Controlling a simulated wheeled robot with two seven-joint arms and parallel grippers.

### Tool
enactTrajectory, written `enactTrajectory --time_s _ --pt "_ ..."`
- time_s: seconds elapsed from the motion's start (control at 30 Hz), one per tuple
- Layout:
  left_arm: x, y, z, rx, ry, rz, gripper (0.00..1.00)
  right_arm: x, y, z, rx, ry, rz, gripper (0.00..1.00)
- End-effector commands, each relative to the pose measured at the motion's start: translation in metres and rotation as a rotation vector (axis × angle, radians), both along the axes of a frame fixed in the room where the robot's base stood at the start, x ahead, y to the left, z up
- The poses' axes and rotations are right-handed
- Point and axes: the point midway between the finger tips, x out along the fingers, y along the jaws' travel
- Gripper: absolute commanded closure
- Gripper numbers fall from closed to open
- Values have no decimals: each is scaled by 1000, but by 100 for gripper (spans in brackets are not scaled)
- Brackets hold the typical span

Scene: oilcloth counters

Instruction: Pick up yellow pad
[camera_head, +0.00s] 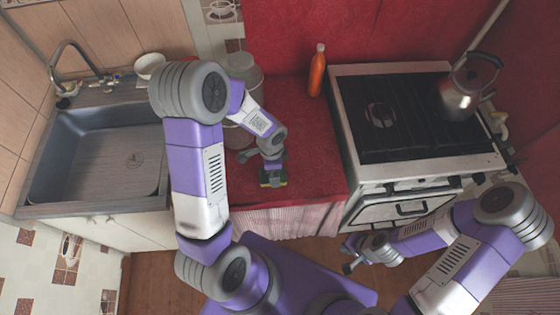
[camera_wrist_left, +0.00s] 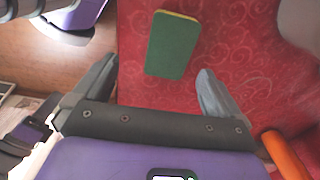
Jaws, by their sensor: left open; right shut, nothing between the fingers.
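The yellow pad (camera_wrist_left: 172,45) has a green upper face with a thin yellow edge. It lies flat on the red cloth counter, and in the head view a small part of it (camera_head: 283,179) shows beside my left gripper. My left gripper (camera_head: 271,176) is open and above the pad. In the left wrist view the pad lies just ahead of the open fingers (camera_wrist_left: 156,68), nearer the right finger, with nothing gripped. My right gripper (camera_head: 349,257) is shut and empty, low in front of the stove and away from the pad.
An orange bottle (camera_head: 317,72) stands at the counter's back, beside the stove (camera_head: 350,110) with a kettle (camera_head: 464,95). Clear containers (camera_head: 247,70) stand behind my left arm. The sink (camera_head: 50,160) is left. Red cloth (camera_head: 310,150) right of the pad is clear.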

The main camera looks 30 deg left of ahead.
Motion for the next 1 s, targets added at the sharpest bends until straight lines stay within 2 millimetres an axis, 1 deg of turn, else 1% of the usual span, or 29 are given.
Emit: enactTrajectory --time_s 0.07,0.13,0.37,0.5,0.6,0.7,0.87,0.9,0.97,1.0 --pt "3 6 2 24 -3 -33 1 0 0 -1 0 0 0 100" --pt "3 8 -5 30 -1 -43 1 0 0 -4 0 0 0 100" --pt "4 8 -33 28 1 -42 1 -1 0 -10 0 1 0 100" --pt "5 7 -56 28 1 -40 1 0 0 -15 0 0 0 100" --pt "5 7 -66 27 -1 -40 1 0 0 -17 0 0 0 100" --pt "5 8 -69 28 -2 -38 1 0 0 -18 0 0 0 100" --pt "5 8 -69 27 -3 -38 1 0 0 -17 0 0 0 100" --pt "5 7 -69 27 -3 -38 3 0 0 -17 0 0 0 100" --pt "5 7 -69 27 -3 -38 12 0 0 -17 0 0 0 100" --pt "5 7 -69 27 -3 -37 18 0 0 -17 0 0 0 100"
